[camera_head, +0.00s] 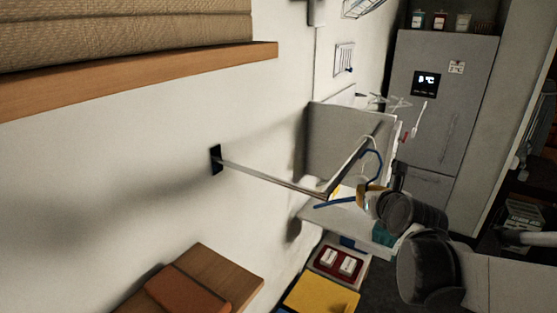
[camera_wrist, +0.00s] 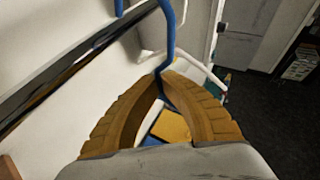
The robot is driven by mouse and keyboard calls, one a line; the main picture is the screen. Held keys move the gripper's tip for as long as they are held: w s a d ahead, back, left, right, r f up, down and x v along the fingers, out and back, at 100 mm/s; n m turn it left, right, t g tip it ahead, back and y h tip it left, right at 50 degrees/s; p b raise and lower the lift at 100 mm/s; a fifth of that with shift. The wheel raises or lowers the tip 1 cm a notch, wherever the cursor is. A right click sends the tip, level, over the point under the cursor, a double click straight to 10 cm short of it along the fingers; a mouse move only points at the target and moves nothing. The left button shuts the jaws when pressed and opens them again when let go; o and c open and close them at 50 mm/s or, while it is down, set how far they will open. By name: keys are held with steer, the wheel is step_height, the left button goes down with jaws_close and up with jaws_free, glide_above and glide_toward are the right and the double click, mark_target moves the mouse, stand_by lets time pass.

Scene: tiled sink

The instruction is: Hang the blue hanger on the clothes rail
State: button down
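The blue hanger (camera_head: 379,165) is in the grasp of my gripper (camera_head: 364,193), whose yellow fingers are closed on its blue bar. In the wrist view the fingertips (camera_wrist: 166,76) meet around the blue hanger (camera_wrist: 168,35). A pale curved hook shows above it near the rail in the head view; I cannot tell whether it passes over the rail. The metal clothes rail (camera_head: 270,180) comes out from a black wall bracket and bends at a corner. In the wrist view the rail (camera_wrist: 75,62) runs diagonally at the left, beside the hanger.
White hangers or rack bars (camera_head: 395,103) stand out beyond the rail. A grey fridge (camera_head: 440,90) is at the back right. A wooden shelf with baskets (camera_head: 120,30) is at upper left.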

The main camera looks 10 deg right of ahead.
mark_target(345, 200)
steer(key=w+a+f+b, duration=0.2)
steer(key=w+a+b, duration=0.1)
steer(key=shift+w+a+f, duration=0.4)
stand_by(0.4)
